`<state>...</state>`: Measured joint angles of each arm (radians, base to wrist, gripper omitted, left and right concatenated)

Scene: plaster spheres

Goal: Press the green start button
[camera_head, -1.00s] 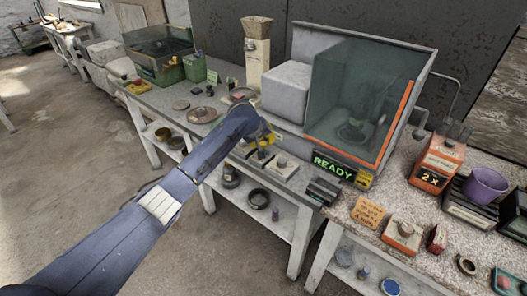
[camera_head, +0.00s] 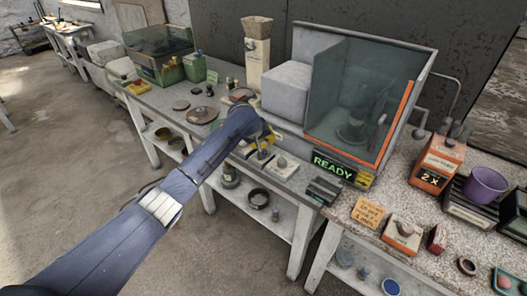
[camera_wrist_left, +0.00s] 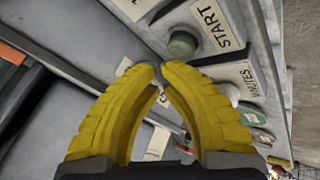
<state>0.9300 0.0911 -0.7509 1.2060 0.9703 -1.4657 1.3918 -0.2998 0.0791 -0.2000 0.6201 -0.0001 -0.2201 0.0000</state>
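The green start button (camera_wrist_left: 182,44) shows in the left wrist view, a round dark-green knob on a pale panel beside a white START label (camera_wrist_left: 213,24). My left gripper (camera_wrist_left: 158,72) has yellow curved fingers with their tips almost together and nothing between them. The tips are close to the button, below and left of it in that view, and look apart from it. In the head view my left gripper (camera_head: 264,147) is partly hidden by its own arm, over the panel at the machine's front. I cannot make out the button there. My right gripper is not in view.
A glass-fronted machine (camera_head: 361,92) stands behind the panel, with a READY display (camera_head: 333,167) at its front. An orange 2X device (camera_head: 440,160) and purple bucket (camera_head: 486,184) are at right.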

